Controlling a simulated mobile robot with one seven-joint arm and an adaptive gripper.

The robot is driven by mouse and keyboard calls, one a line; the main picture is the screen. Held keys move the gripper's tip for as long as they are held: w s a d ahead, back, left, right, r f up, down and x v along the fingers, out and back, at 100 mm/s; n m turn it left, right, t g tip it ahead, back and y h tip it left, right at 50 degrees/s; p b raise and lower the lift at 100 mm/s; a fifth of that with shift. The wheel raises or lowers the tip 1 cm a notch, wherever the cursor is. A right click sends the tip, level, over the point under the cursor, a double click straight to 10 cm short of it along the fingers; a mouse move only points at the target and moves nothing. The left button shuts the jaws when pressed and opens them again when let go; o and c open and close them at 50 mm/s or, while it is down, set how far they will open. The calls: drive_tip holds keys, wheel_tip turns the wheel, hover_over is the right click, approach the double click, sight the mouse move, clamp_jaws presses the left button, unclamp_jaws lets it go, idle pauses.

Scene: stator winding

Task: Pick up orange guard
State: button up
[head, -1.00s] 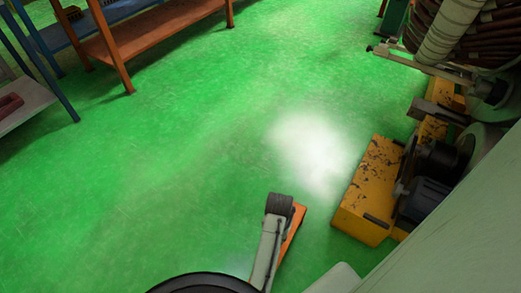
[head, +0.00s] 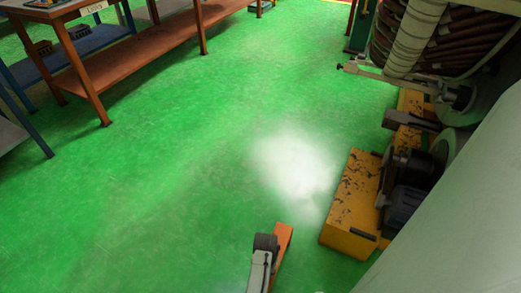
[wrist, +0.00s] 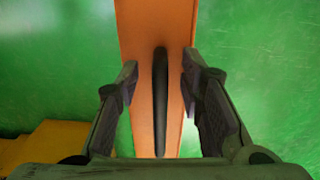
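The orange guard (head: 283,238) is a flat orange strip, partly hidden behind my gripper at the bottom of the head view. In the wrist view, the guard (wrist: 155,20) runs up the middle, with a dark elongated bar or slot (wrist: 160,100) along it. My gripper (wrist: 157,80) is open, with one finger on each side of the dark bar and gaps between. The fingers are over or beside the guard's edges; contact cannot be told. In the head view, my gripper (head: 265,243) overlaps the guard's left side.
A worn yellow machine base (head: 350,205) stands close to the right of the guard, with a motor (head: 408,198) on it. A wound coil assembly (head: 445,35) is at the upper right. An orange-legged workbench (head: 140,50) is at the upper left. The green floor (head: 150,180) between is clear.

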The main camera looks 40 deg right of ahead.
clamp_jaws()
idle(0.4)
drive_tip(key=shift+r, duration=0.1)
